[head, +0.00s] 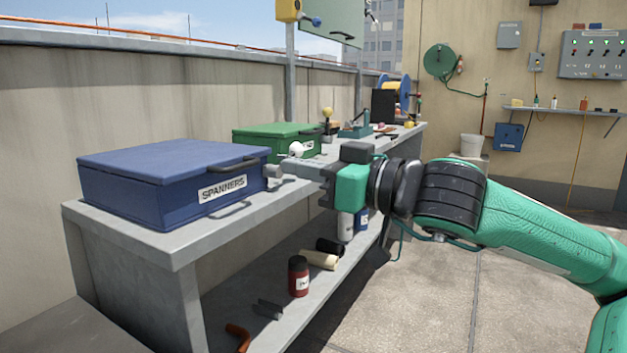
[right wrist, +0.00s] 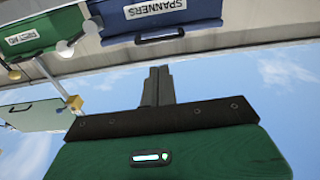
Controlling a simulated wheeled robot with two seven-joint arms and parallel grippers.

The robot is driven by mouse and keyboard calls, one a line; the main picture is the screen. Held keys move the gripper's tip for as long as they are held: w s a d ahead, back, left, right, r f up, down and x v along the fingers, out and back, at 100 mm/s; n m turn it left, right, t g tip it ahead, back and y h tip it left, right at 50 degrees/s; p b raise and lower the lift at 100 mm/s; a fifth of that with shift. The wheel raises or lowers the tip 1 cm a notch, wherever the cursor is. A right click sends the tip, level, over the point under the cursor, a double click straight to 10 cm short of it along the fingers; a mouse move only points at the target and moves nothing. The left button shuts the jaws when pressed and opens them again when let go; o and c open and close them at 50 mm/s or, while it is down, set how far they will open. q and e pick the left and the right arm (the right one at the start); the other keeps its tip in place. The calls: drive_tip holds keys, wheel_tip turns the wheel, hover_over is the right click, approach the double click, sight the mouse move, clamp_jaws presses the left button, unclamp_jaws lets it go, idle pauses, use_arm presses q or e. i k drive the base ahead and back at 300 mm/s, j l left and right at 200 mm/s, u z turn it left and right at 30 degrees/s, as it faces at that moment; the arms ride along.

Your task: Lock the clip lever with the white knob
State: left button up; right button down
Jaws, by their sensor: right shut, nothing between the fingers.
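The white knob (head: 297,149) shows in the head view just above my right gripper's fingers, in front of the green box. It also shows in the right wrist view (right wrist: 65,48), beside the green box, off to the left of the fingers. The clip lever under the knob is mostly hidden in the head view, so I cannot tell its position. My right gripper (head: 285,166) is shut and empty, its fingers pointing left near the right end of the blue box. In the right wrist view its fingers (right wrist: 158,72) are together and apart from the knob. My left gripper is not in view.
The blue SPANNERS box (head: 130,195) stands on the bench (head: 185,248) left of my fingers; its front handle sticks out. The green box (head: 262,135) stands farther back. A yellow knob (head: 327,113) shows behind it. The floor at right is open.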

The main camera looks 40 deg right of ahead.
sight(297, 150)
drive_tip(key=k+l, duration=0.45)
drive_tip(key=l, duration=0.25)
drive_tip(key=k+l, duration=0.25)
drive_tip(key=l, duration=0.15)
